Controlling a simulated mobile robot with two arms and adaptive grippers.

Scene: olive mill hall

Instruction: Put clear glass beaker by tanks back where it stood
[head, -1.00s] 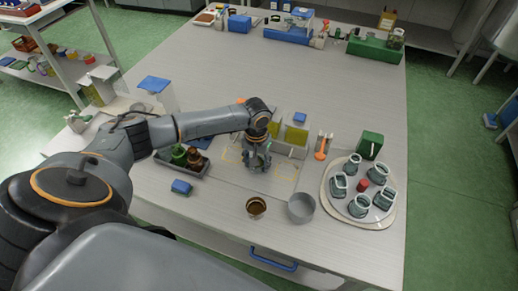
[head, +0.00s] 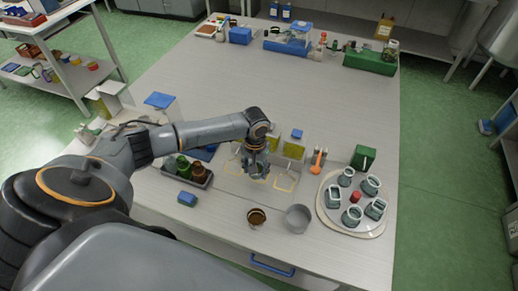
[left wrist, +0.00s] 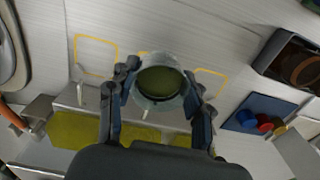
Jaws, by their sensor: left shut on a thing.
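My left gripper (left wrist: 160,95) is shut on a clear glass beaker (left wrist: 160,88), whose round mouth shows a dark olive-green inside in the left wrist view. In the head view my left gripper (head: 257,172) is low over a pale mat with yellow outlines, and its fingers hide most of the beaker. One empty yellow outline (head: 285,182) is to the right of the gripper, and another (head: 232,166) is to the left. A third outline is partly hidden behind the beaker. I cannot tell whether the beaker touches the mat. My right gripper is not in view.
Upright yellow plates (head: 294,148) stand just behind the gripper. A dark tray with green and brown bottles (head: 198,173) is to the left. A brown cup (head: 257,217), a grey bowl (head: 298,217) and a round tray of glass jars (head: 337,228) are near the front.

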